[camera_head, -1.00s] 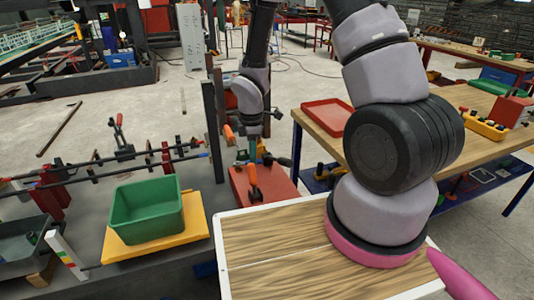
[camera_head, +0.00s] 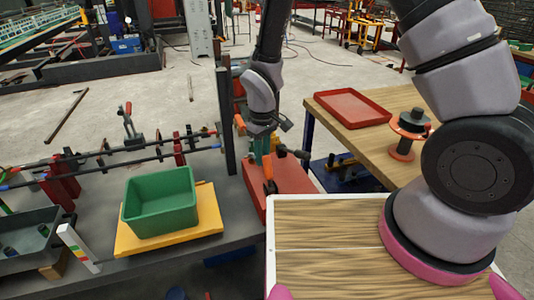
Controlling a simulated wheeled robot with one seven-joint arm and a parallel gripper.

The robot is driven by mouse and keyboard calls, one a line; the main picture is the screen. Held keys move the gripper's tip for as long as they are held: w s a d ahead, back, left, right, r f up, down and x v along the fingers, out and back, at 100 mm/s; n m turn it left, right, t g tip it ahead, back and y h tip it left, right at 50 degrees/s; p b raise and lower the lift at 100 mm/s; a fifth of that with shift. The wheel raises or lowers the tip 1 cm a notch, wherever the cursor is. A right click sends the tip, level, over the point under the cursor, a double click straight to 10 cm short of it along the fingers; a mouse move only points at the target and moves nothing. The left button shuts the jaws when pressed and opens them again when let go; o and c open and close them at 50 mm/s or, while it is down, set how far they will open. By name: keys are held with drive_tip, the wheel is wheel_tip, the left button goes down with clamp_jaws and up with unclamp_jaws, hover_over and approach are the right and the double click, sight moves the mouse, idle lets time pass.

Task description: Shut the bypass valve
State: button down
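The bypass valve is not clearly marked. Lever-like orange handles show beside and below my wrist, one at the upper left (camera_head: 240,122) and one lower down (camera_head: 268,172). They stand by a red block (camera_head: 293,178) at the right end of the grey bench, with dark fittings (camera_head: 300,154) next to them. My gripper (camera_head: 263,146) points down among these parts, just above the lower orange handle. Its fingers are small and partly hidden, so I cannot tell whether they touch the handle or are open or shut.
A green bin (camera_head: 160,207) sits on a yellow board (camera_head: 206,212) on the bench, left of my arm. Dark rebars (camera_head: 115,150) in red holders run behind it, and a dark post (camera_head: 226,120) stands close left of my wrist. A wooden table (camera_head: 375,145) holds a red tray (camera_head: 348,107) and a spool (camera_head: 408,130).

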drive_tip(key=shift+s+a+m, duration=0.15)
drive_tip(key=shift+a+m, duration=0.15)
drive_tip(key=shift+m, duration=0.55)
drive_tip(key=shift+s+a+m, duration=0.2)
drive_tip(key=shift+a+m, duration=0.15)
drive_tip(key=shift+m, duration=0.55)
drive_tip(key=shift+s+a+m, duration=0.15)
drive_tip(key=shift+a+m, duration=0.15)
drive_tip(key=shift+m, duration=0.55)
drive_tip(key=c, duration=0.8)
unclamp_jaws()
drive_tip(key=shift+o, duration=0.2)
wheel_tip(320, 180, up, 11)
